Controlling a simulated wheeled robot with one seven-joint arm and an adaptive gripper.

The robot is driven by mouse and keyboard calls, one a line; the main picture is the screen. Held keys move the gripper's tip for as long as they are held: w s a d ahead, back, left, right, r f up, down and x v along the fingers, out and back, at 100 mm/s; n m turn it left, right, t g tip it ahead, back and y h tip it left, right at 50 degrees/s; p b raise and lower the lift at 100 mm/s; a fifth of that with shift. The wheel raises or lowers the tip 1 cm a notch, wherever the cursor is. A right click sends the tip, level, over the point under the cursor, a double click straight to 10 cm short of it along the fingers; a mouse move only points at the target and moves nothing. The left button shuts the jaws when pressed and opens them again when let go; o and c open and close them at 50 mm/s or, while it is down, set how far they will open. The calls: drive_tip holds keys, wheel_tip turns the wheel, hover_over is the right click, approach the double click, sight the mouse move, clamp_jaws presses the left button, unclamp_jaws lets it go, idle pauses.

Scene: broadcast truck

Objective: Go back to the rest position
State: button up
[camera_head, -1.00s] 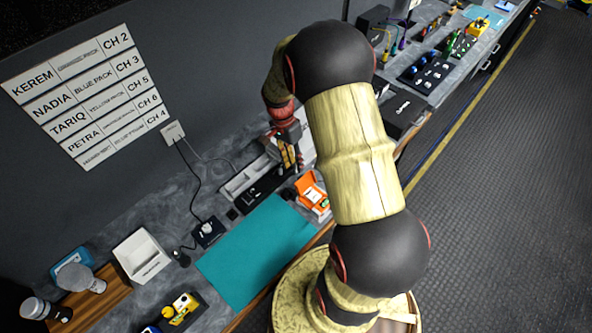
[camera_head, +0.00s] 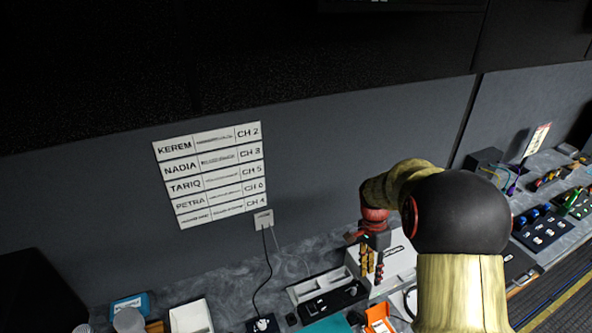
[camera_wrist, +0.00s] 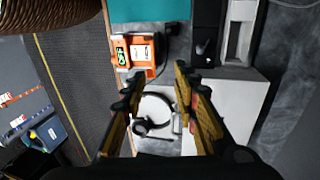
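My gripper (camera_head: 371,272) hangs over the worktop in front of the grey wall in the head view, fingers pointing down. In the wrist view its two fingers (camera_wrist: 158,82) stand well apart with nothing between them. Below them are an orange device (camera_wrist: 134,53) with a small green display and a black headset-like loop (camera_wrist: 150,118) on a pale surface. The orange device also shows at the bottom of the head view (camera_head: 378,318), beside my arm. My arm hides part of the worktop.
A teal mat (camera_wrist: 150,10) lies beyond the orange device. A white tray (camera_head: 303,291) stands left of my gripper; a white bin (camera_head: 190,317) is farther left. A name board (camera_head: 212,174) hangs on the wall. Gear with coloured knobs (camera_head: 545,228) sits at right.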

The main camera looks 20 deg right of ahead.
drive_tip(key=s+a+r+n+t+b, duration=0.4)
drive_tip(key=s+a+r+n+b, duration=0.1)
drive_tip(key=a, duration=0.5)
drive_tip(key=s+a+r+n+t+b, duration=0.4)
drive_tip(key=s+a+r+n+b, duration=0.2)
drive_tip(key=s+a+n, duration=0.3)
drive_tip(key=a+n, duration=0.2)
drive_tip(key=n, duration=0.1)
drive_tip(key=shift+s+a+r, duration=0.25)
drive_tip(key=shift+s+r, duration=0.1)
